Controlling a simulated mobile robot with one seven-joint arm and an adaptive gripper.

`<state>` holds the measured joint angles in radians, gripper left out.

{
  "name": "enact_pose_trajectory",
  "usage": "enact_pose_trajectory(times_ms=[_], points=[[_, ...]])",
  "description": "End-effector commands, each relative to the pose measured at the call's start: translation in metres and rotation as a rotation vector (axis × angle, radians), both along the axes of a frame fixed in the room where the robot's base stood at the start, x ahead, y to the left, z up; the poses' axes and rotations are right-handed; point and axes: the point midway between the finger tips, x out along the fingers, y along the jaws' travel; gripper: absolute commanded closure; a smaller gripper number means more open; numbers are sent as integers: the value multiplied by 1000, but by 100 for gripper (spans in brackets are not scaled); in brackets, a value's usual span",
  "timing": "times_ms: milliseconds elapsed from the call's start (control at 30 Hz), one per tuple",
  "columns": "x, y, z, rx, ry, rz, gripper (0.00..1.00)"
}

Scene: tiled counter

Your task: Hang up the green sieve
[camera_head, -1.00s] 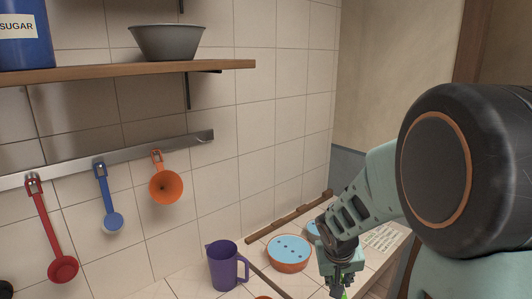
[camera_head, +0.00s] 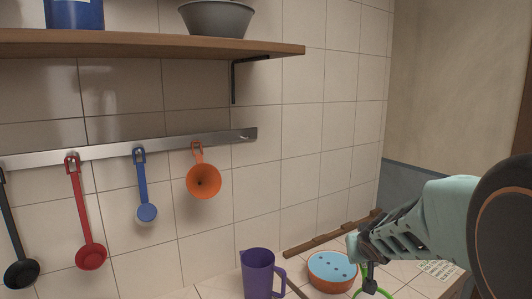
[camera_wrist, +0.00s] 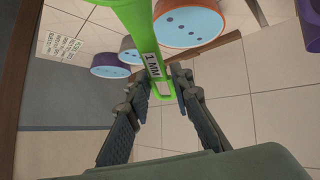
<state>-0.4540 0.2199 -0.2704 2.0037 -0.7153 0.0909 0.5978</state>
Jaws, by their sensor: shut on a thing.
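The green sieve (camera_head: 372,284) shows as a green ring and a bit of handle at the bottom edge of the head view. In the wrist view its green handle (camera_wrist: 136,22) bears a "1 MM" label and ends in a loop. In the head view my gripper (camera_head: 369,270) is low at the right, over the counter and well away from the metal rail (camera_head: 110,151) on the wall.
The rail's right end is bare. A wooden shelf (camera_head: 150,44) runs above. A purple jug (camera_head: 258,274) and blue-topped bowl (camera_head: 331,271) stand below.

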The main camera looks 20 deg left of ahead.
Motion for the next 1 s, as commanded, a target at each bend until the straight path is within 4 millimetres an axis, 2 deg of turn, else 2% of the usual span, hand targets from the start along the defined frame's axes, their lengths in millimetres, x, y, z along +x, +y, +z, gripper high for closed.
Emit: enact_pose_trajectory(times_ms=[367,767,867,1000], points=[[22,54,42,52,-136,111,100],[38,120,101,135,-302,241,100],[41,143,124,167,-356,285,100],[40,188,170,238,-456,367,100]])
